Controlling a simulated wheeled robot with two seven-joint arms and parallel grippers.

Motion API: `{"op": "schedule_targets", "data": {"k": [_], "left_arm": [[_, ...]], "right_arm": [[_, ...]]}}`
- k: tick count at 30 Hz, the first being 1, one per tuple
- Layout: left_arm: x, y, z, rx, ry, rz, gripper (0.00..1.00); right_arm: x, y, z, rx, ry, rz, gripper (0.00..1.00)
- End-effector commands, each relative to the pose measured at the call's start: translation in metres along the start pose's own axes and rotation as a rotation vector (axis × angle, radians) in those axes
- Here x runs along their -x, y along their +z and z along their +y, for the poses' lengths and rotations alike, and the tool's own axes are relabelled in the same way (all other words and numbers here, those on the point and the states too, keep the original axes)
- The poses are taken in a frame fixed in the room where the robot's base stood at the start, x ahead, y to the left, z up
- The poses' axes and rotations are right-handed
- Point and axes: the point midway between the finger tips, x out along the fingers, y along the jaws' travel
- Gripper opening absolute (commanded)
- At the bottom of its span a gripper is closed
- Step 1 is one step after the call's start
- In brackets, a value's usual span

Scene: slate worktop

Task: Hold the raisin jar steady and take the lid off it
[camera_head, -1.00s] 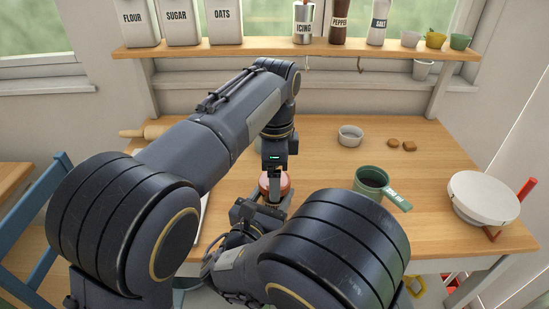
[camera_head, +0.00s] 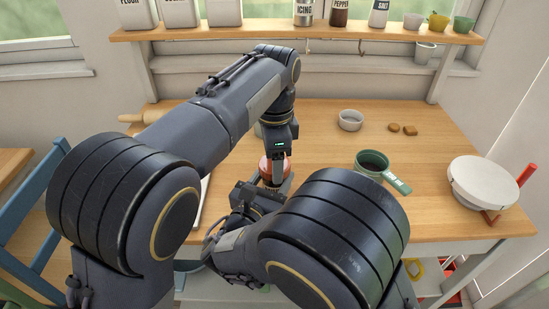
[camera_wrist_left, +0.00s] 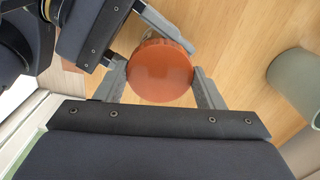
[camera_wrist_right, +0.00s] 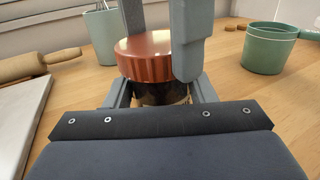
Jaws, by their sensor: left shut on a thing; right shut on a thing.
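The raisin jar has a copper-orange lid (camera_head: 274,169), seen from above in the left wrist view (camera_wrist_left: 160,70) and from the side in the right wrist view (camera_wrist_right: 145,62). My left gripper (camera_head: 277,158) reaches down from above, shut with its fingers on either side of the lid. My right gripper (camera_wrist_right: 160,92) is shut around the dark jar body (camera_wrist_right: 160,95), just below the lid. The lid is over the jar's mouth; I cannot tell whether there is a gap. In the head view, my right arm hides much of the jar.
A rolling pin (camera_wrist_right: 38,64) and pale board (camera_wrist_right: 20,115) lie left.

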Motion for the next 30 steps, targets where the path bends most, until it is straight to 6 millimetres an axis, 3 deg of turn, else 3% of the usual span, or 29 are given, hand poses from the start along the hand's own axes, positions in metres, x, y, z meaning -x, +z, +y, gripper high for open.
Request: {"op": "schedule_targets", "data": {"k": [19, 24, 30], "left_arm": [[0.0018, 0.0003, -0.0005, 1.602, -0.003, 0.002, 0.35], [0.0019, 0.0003, -0.0004, 1.829, -0.003, 0.002, 0.35], [0.0023, 0.0005, -0.0009, 1.831, -0.003, 0.004, 0.35]], "right_arm": [[0.0002, -0.0002, -0.0001, 0.000, 0.000, 0.001, 0.00], [0.0002, -0.0002, -0.0002, 0.000, 0.000, 0.001, 0.00], [0.0001, -0.0002, -0.0002, 0.000, 0.000, 0.000, 0.00]]}}
